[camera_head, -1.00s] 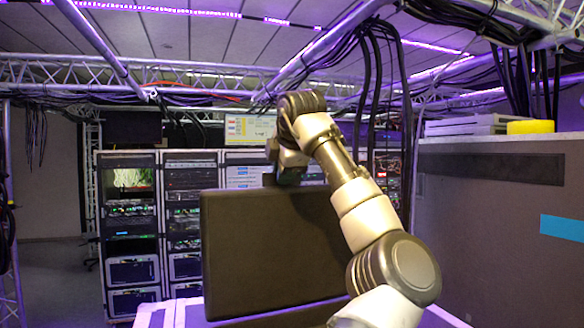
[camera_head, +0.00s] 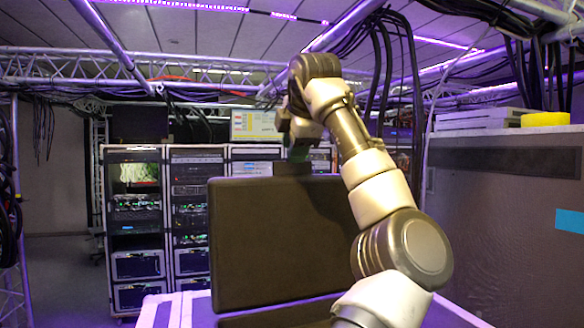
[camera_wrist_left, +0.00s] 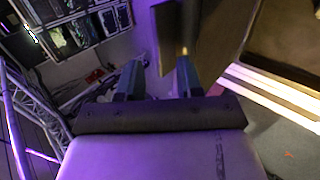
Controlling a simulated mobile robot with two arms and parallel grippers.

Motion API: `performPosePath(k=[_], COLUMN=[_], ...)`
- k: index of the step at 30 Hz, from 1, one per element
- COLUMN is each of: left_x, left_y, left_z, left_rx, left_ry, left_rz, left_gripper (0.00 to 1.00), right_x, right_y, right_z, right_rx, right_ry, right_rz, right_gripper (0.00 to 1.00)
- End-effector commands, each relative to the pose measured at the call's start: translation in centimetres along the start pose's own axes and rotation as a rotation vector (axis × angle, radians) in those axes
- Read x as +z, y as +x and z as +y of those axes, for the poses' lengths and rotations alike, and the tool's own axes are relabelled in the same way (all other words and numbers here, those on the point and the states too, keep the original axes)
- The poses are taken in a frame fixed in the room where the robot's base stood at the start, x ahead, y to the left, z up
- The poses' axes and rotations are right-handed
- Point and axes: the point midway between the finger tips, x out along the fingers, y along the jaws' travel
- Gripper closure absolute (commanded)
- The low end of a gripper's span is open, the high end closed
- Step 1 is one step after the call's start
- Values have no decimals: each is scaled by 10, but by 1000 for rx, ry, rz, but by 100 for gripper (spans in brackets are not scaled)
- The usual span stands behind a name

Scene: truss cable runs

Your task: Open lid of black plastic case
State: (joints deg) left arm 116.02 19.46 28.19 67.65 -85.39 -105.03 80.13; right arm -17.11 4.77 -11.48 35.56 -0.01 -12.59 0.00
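The lid of the black plastic case (camera_head: 275,250) stands upright as a broad dark panel in the middle of the head view. A dark strip of the case's lower part (camera_head: 275,319) shows below it. My left gripper (camera_head: 297,158) is at the lid's top edge, with its tips partly hidden; I cannot tell whether it touches the lid. In the left wrist view, the two fingers of this gripper (camera_wrist_left: 158,78) stand apart with nothing seen gripped between them. My right gripper is not in view.
White-edged surfaces (camera_head: 160,312) lie around the case. Equipment racks (camera_head: 135,215) stand behind it. A grey-brown wall or tall box (camera_head: 500,235) bounds the right side. Black cables (camera_head: 385,75) hang from the overhead truss. Open floor (camera_head: 60,265) shows at the left.

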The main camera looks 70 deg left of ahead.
Motion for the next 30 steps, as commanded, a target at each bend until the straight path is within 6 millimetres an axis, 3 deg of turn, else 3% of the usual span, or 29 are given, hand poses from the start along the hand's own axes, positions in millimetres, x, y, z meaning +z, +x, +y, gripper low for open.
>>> performPosePath(k=[6,10,30], left_x=[3,4,4], left_y=[-44,-57,-63], left_z=[-2,-2,-1], left_rx=[15,18,21], left_ry=[6,8,7], left_rz=[-3,-2,-2], left_gripper=[64,64,64], right_x=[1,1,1], right_y=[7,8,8], right_z=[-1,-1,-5], right_rx=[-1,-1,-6], right_ry=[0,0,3], right_rz=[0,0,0], right_gripper=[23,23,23])
